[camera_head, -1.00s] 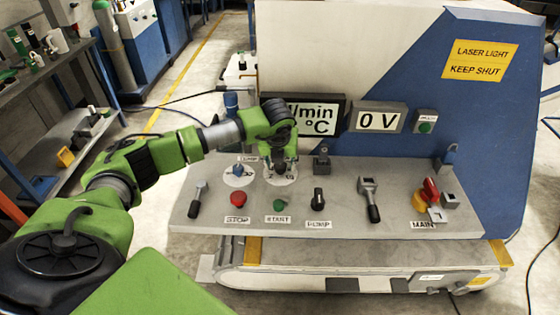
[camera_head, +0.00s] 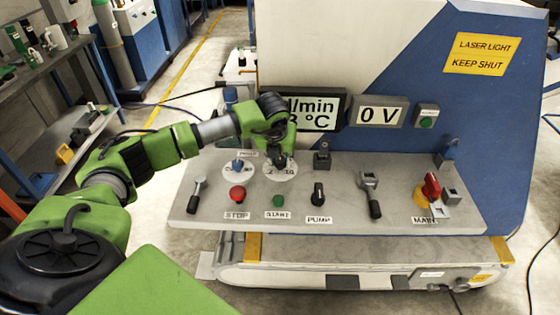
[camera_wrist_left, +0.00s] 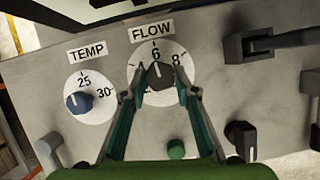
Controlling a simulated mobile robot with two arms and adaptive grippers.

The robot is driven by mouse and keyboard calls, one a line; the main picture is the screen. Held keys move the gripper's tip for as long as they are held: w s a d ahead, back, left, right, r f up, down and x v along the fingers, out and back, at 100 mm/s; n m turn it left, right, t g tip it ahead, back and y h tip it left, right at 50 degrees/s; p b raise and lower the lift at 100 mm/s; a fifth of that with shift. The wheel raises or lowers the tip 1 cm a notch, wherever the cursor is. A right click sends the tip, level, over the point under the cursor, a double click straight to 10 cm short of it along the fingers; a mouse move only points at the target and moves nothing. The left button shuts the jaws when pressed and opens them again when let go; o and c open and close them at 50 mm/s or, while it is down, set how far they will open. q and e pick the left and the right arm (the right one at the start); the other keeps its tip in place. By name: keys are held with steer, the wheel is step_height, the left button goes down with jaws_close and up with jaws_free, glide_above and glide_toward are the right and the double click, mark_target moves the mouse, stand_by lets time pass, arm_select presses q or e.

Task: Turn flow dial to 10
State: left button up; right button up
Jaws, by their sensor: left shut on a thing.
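The flow dial (camera_wrist_left: 159,54) is a white disc with a black knob (camera_wrist_left: 159,77), under a FLOW label in the left wrist view. My right gripper is not in view.
The temp dial (camera_wrist_left: 91,91) with a blue knob sits just left of the flow dial. The red stop button (camera_head: 237,194), green start button (camera_head: 278,201) and black pump knob (camera_head: 318,194) are in front. A black-handled lever (camera_head: 372,196) stands further right.

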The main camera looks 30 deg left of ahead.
arm_select(q)
steer(key=m+b, duration=0.2)
steer(key=m+h+b, duration=0.1)
steer(key=shift+a+f+t, duration=0.2)
steer(key=shift+f+t, duration=0.05)
steer(key=shift+t, duration=0.05)
steer(key=m+b, duration=0.1)
steer(key=m, duration=0.1)
steer(key=m+h+b, duration=0.1)
steer(key=b, duration=0.1)
steer(key=shift+a+r+m+h, duration=0.1)
steer(key=shift+a+m+h, duration=0.05)
steer(key=shift+m+h, duration=0.2)
steer(key=m+h, duration=0.1)
steer(key=m, duration=0.1)
steer(key=m+b, duration=0.1)
steer(key=m, duration=0.1)
steer(key=shift+w+a+r+m+g+h, duration=0.1)
steer(key=shift+r+m+g+h, duration=0.05)
steer(key=shift+m+g+h, duration=0.25)
steer(key=m+g+h+b, duration=0.1)
steer(key=m, duration=0.3)
steer(key=shift+w+a, duration=0.1)
steer(key=shift+m, duration=0.25)
steer(key=o, duration=1.1)
steer(key=shift+r, duration=0.15)
